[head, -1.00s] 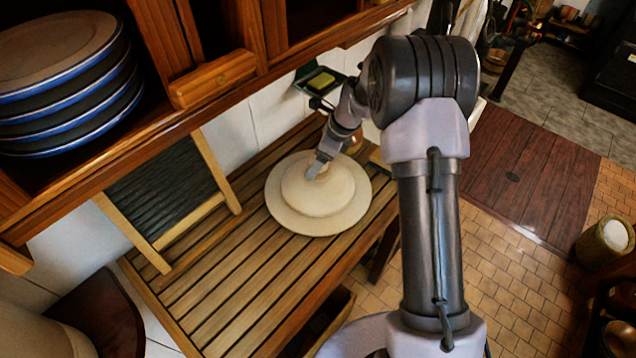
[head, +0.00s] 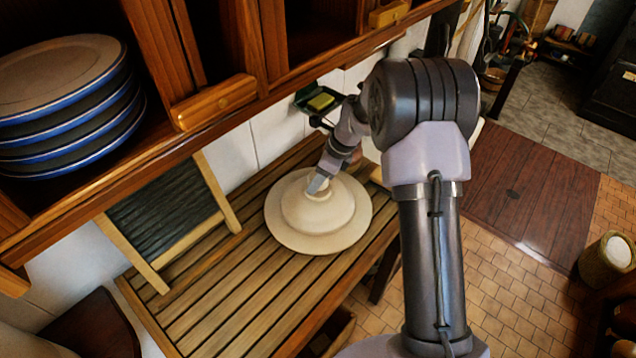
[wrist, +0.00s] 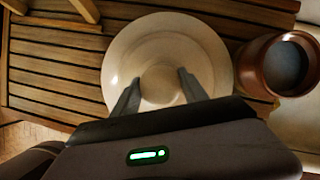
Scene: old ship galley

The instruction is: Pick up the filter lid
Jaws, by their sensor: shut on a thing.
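The filter lid (head: 318,226) is a round cream disc with a raised stepped centre and a knob on top. It is over the slatted wooden table in the head view; whether it touches the slats I cannot tell. My gripper (head: 318,186) reaches down from above and is shut on the lid's knob. In the wrist view the lid (wrist: 205,50) fills the middle, and my two fingers (wrist: 158,92) stand on either side of the pale knob.
The slatted table (head: 225,305) has free room at front left. A washboard (head: 170,215) leans at the wall. Blue-rimmed plates (head: 65,80) stand in the wooden cupboard above. A brown pot with a dark inside (wrist: 250,65) is close to the lid in the wrist view.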

